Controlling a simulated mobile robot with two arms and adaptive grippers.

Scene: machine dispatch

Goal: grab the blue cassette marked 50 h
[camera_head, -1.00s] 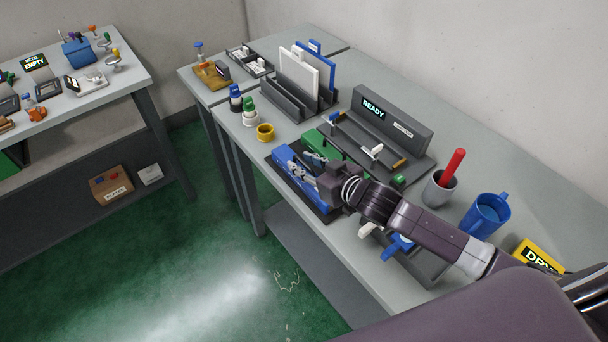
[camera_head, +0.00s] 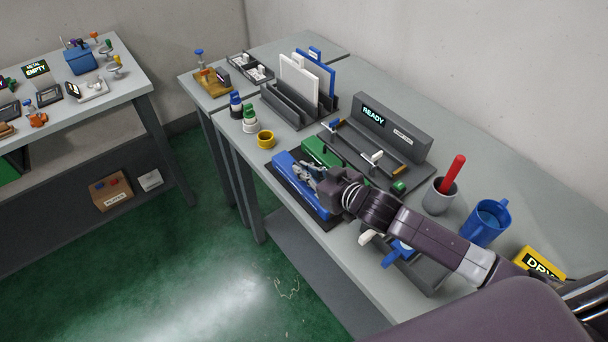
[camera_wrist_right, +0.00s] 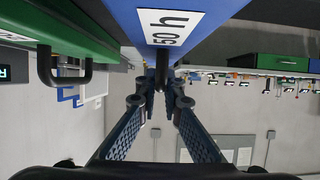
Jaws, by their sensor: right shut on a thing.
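The blue cassette (camera_head: 298,186) lies in a dark holder at the front edge of the bench, beside the green cassette (camera_head: 321,152). In the right wrist view the blue cassette (camera_wrist_right: 218,12) fills the top, with its "50 h" label (camera_wrist_right: 168,25) upside down. My right gripper (camera_head: 308,170) is over the cassette. In the right wrist view its fingertips (camera_wrist_right: 162,84) are shut on the dark handle under the label. The fingers hide most of that handle. My left gripper is not in view.
A grey machine reading READY (camera_head: 392,127) stands behind the cassettes. A yellow ring (camera_head: 265,139) is to the left. A grey cup with a red stick (camera_head: 440,196) and a blue mug (camera_head: 485,223) are to the right. The green cassette (camera_wrist_right: 82,28) sits close by in the wrist view.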

